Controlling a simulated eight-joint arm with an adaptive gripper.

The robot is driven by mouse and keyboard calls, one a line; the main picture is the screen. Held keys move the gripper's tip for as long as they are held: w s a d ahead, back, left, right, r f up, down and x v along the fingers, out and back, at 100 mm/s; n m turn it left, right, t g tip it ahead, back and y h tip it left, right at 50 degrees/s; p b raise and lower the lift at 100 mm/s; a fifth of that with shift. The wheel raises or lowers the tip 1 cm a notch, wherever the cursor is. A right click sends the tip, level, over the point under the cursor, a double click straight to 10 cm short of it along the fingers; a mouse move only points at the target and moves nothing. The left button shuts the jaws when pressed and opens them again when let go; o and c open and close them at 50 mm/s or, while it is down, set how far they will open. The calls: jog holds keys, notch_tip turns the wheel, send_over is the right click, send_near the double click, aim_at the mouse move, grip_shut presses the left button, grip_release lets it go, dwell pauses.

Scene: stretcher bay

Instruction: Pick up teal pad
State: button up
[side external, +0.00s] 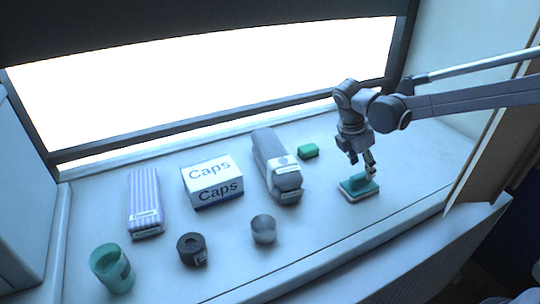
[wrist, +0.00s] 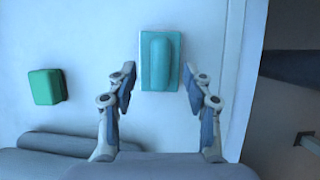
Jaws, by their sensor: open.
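The teal pad (side external: 358,186) lies flat on the white counter, toward the right. It has a raised teal ridge on a flat base with a pale edge. My gripper (side external: 362,170) is just above it in the side external view, pointing down. In the wrist view the teal pad (wrist: 160,62) lies ahead of and between the two fingers of my gripper (wrist: 160,85). The fingers are apart with nothing held between them. I cannot tell whether a fingertip touches the pad.
A green block (side external: 308,151) lies behind and left of the pad. Further left are a grey device (side external: 277,165), a Caps box (side external: 212,182), a striped pack (side external: 145,203), a metal cup (side external: 263,229), a black roll (side external: 192,249) and a teal cup (side external: 112,268). A brown panel (side external: 490,135) stands right.

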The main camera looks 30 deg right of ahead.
aim_at(363, 174)
jog(key=shift+x, duration=2.2)
jog(key=shift+a, duration=0.15)
grip_shut()
jog(key=shift+s, duration=0.1)
